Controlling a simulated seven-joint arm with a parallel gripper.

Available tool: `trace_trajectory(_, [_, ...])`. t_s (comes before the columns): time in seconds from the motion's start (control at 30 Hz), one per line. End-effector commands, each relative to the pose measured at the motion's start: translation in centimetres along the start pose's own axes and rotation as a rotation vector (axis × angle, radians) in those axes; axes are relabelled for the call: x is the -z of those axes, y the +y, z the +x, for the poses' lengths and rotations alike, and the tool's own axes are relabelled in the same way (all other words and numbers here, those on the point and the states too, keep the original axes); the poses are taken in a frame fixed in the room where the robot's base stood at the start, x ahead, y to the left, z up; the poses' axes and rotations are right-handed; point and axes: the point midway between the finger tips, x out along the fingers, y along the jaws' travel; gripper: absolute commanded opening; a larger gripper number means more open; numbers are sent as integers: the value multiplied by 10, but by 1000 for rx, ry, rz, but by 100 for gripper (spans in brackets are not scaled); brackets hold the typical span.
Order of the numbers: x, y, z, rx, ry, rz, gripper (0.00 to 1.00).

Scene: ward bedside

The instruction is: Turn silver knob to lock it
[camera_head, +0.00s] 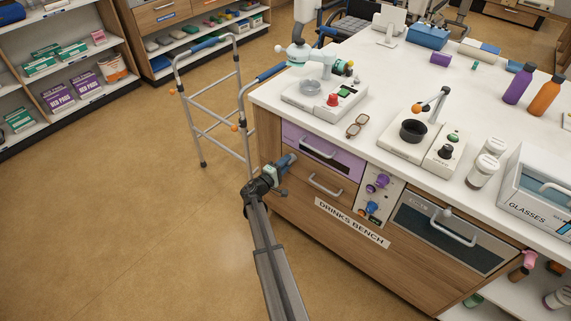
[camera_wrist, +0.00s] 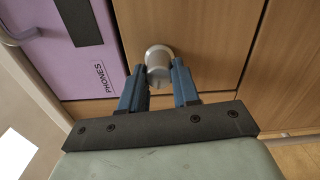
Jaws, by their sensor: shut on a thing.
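The silver knob (camera_wrist: 158,58) is a short round cylinder on the wooden front of the bench, beside the purple drawer. In the wrist view it sits between the two blue fingertips of my gripper (camera_wrist: 158,70), which is shut on it from both sides. In the head view my gripper (camera_head: 288,161) is at the left end of the drinks bench front, just below the purple drawer (camera_head: 308,145). The knob is hard to make out there behind the fingers. No clear mark shows how far the knob is turned.
The purple drawer, labelled PHONES, also shows in the wrist view (camera_wrist: 55,75). A handled wooden drawer (camera_head: 315,180), a panel of knobs (camera_head: 375,195) and a steel-fronted compartment (camera_head: 450,230) are to the right. A walking frame (camera_head: 215,105) stands close at left.

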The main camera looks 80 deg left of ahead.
Motion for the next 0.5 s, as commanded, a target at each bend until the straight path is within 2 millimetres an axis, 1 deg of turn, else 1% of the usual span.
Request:
trace_trajectory(0.2, [0,0,0,0,1,-110,0])
trace_trajectory(0.5, [0,0,1,0,1,-174,0])
